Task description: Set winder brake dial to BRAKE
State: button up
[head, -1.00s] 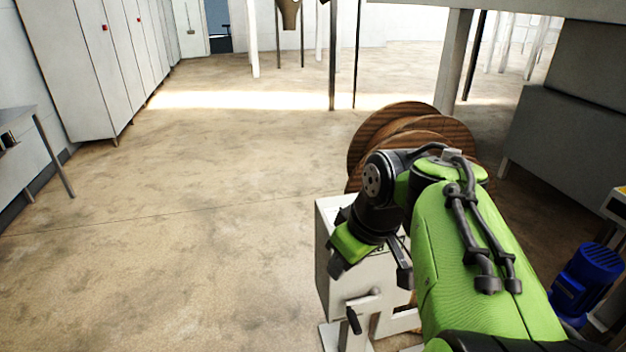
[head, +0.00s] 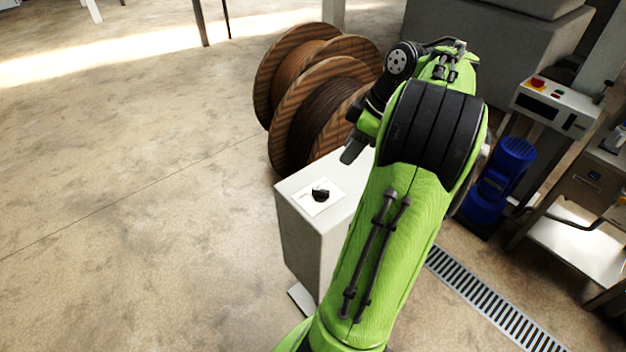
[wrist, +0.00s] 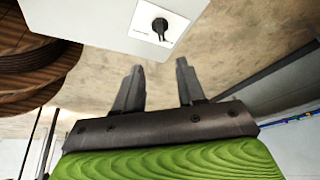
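The winder brake dial (head: 320,195) is a small black knob on a white label plate on top of a pale box-shaped cabinet (head: 298,240). In the wrist view the dial (wrist: 160,26) sits at the top, beyond the fingertips and apart from them. My gripper (wrist: 157,72) is open and empty, its two dark fingers spread. In the head view my gripper (head: 352,150) is partly hidden by my arm, above and behind the cabinet's far side. The label's lettering is too small to read.
Wooden cable reels (head: 318,110) stand behind the cabinet. A blue motor (head: 505,175) and a panel with a red button (head: 538,84) are at the right. A floor grate (head: 490,300) runs at lower right. The floor on the left is clear.

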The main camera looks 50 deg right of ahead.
aim_at(322, 190)
jog(key=b+x, duration=0.7)
jog(key=x, duration=0.8)
jog(key=shift+s, duration=0.1)
grip_shut()
